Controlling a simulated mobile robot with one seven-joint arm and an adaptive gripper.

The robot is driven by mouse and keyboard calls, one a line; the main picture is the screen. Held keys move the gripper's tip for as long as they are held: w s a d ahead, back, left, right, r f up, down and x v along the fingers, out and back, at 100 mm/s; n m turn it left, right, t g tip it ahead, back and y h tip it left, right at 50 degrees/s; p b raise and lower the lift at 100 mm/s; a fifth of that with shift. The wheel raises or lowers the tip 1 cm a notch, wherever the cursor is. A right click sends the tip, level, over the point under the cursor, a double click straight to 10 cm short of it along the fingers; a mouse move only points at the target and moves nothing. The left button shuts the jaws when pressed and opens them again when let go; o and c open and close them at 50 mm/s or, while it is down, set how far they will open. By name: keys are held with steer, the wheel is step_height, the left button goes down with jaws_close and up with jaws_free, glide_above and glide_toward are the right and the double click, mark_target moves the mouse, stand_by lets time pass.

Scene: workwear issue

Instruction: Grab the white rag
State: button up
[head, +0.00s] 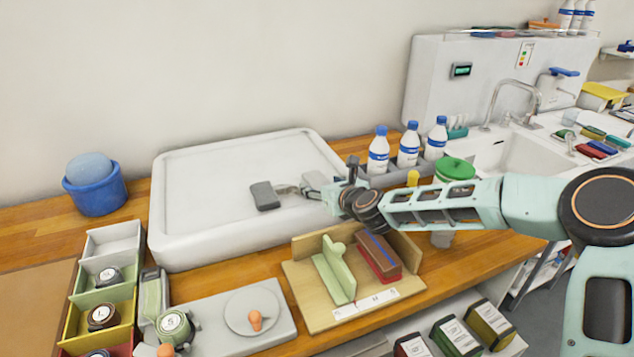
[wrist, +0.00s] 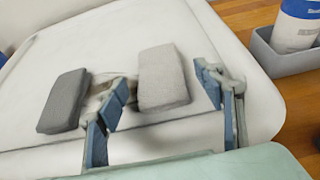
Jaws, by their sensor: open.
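I cannot tell whether a flat white cloth covers that floor. My gripper (head: 290,188) is above the front right part of the tray.
Several white bottles with blue caps (head: 378,152) stand in a grey holder behind my arm. A wooden fixture (head: 300,287) holds green and red pieces in front. A blue bucket (head: 96,197) and a sorting box (head: 112,240) stand left. A sink (head: 500,153) is at right.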

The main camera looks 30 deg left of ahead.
steer(key=shift+w+a+f, duration=0.15)
steer(key=shift+w+a, duration=0.1)
steer(key=shift+a, duration=0.1)
steer(key=c, duration=1.2)
steer(key=shift+c, duration=0.3)
steer(key=shift+r, duration=0.2)
